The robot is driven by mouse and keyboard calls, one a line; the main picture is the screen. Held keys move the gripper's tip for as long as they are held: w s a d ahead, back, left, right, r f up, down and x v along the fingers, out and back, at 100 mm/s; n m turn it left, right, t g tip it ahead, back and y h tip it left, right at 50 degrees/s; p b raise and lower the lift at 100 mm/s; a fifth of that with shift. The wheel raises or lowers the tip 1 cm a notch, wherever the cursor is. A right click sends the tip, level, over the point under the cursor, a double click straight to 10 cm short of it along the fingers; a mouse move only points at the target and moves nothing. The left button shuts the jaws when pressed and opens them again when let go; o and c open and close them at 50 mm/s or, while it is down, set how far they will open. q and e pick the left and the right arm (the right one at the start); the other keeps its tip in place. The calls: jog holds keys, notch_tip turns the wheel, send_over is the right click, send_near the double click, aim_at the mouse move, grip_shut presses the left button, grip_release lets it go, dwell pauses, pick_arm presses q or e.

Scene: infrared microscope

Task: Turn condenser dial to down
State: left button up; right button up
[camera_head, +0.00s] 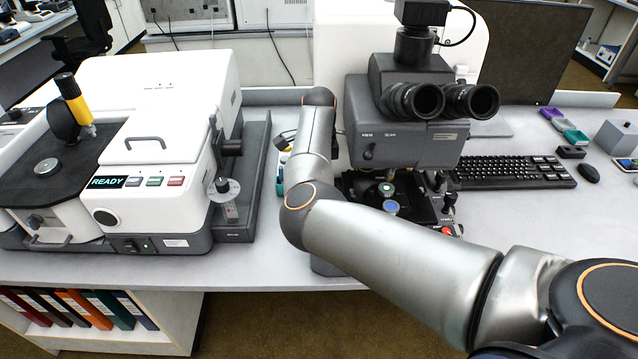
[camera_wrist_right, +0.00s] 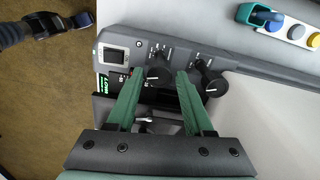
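In the right wrist view two black dials sit on a dark grey panel, each with a white pointer line. The first dial (camera_wrist_right: 158,73) lies between the green fingertips of my right gripper (camera_wrist_right: 160,72), and the second dial (camera_wrist_right: 212,83) lies just right of the right fingertip. Labels above them are too small to read, so I cannot tell which is the condenser dial. The right gripper is open; I cannot tell whether a finger touches a dial. In the head view my right arm hides the gripper and dials. The microscope (camera_head: 408,135) stands behind that arm. My left gripper is not in view.
A tray with coloured round pieces (camera_wrist_right: 297,32) lies at upper right. In the head view, a white instrument marked READY (camera_head: 155,205) stands left and a keyboard (camera_head: 510,172) right.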

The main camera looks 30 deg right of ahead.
jog(key=shift+o, duration=1.1)
notch_tip(320, 180, up, 12)
jog(key=b, duration=0.2)
jog(key=shift+r, duration=0.25)
